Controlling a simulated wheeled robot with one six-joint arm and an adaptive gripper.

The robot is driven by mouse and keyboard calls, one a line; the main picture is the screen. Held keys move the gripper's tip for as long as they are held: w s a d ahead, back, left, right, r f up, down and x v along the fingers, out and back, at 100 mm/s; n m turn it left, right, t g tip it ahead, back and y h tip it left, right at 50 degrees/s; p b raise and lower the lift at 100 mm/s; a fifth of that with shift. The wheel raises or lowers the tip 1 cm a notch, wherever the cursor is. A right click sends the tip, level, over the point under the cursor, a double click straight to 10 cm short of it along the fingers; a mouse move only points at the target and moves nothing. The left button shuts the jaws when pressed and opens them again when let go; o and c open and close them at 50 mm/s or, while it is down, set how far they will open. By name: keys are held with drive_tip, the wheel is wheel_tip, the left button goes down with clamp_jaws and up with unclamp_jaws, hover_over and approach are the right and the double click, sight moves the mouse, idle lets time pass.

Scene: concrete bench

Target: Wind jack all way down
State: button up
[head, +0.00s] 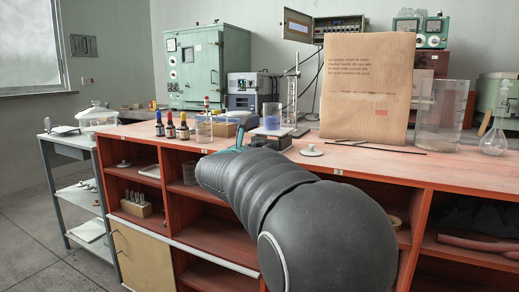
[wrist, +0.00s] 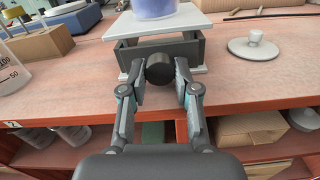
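The lab jack (wrist: 190,48) stands on the bench with its light grey top plate a little above a dark frame. A container with blue-violet contents (wrist: 153,8) stands on the plate. It shows as a beaker in the head view (head: 271,118), where the jack (head: 273,131) is partly hidden by my arm. The jack's round black knob (wrist: 159,69) faces the wrist camera. My gripper (wrist: 160,78) has one finger on each side of the knob, very close to it. Whether both fingers press on it cannot be told. In the head view little of my gripper (head: 240,137) shows.
A beaker (wrist: 12,72) and dropper bottles (head: 171,126) stand to the left. The bench's front edge and open shelves (wrist: 80,135) are below my gripper.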

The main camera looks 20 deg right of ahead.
clamp_jaws()
drive_tip(key=shift+n, duration=1.6)
drive_tip(key=o, duration=0.9)
unclamp_jaws()
drive_tip(key=shift+c, duration=0.2)
drive_tip(key=v, duration=1.2)
